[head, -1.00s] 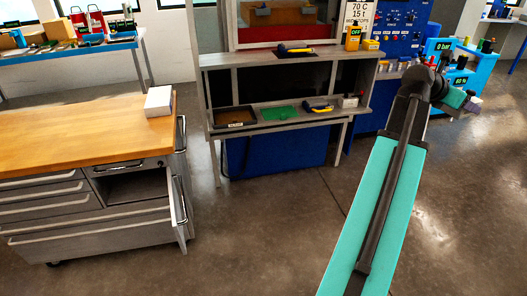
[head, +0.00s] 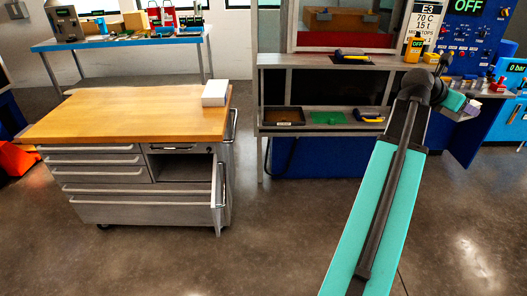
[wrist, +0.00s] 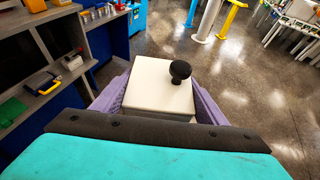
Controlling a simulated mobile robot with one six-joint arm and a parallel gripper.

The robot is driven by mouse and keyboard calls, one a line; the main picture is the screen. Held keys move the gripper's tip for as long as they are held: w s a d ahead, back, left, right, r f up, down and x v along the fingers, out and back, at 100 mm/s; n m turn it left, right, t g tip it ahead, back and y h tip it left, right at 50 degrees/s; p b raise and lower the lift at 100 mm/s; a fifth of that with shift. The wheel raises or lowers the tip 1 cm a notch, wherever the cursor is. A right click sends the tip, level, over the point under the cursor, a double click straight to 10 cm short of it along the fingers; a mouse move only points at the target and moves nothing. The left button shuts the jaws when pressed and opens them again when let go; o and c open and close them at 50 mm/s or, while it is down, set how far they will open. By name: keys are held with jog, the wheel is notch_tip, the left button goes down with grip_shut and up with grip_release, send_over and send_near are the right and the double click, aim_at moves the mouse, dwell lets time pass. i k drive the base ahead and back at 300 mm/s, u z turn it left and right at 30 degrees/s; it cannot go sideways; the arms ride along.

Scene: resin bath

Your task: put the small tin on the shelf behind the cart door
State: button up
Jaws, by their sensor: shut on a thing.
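My gripper (wrist: 158,98) has its purple fingers on both sides of a small pale square tin (wrist: 150,82) with a black knob on top, and is shut on it. In the head view my gripper (head: 472,107) is at the right, far from the cart, and the tin is hard to make out there. The grey cart (head: 140,205) stands at the left. Its door (head: 218,198) is open, swung out toward the front. The shelf (head: 183,173) behind the door shows as a dark opening below a narrow drawer; its depth is partly hidden.
A white box (head: 215,93) lies on the cart's wooden top (head: 130,112). A grey workbench (head: 300,127) with trays stands at the back, close to my arm. A blue table (head: 120,42) is behind the cart. The floor (head: 285,225) between cart and arm is clear.

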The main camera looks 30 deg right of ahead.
aim_at(192, 170)
jog(key=z, duration=0.2)
jog(key=k, duration=0.2)
jog(key=u, duration=1.2)
jog(key=k, duration=0.65)
jog(key=z, duration=0.5)
jog(key=i, duration=1.15)
jog(key=z, duration=0.1)
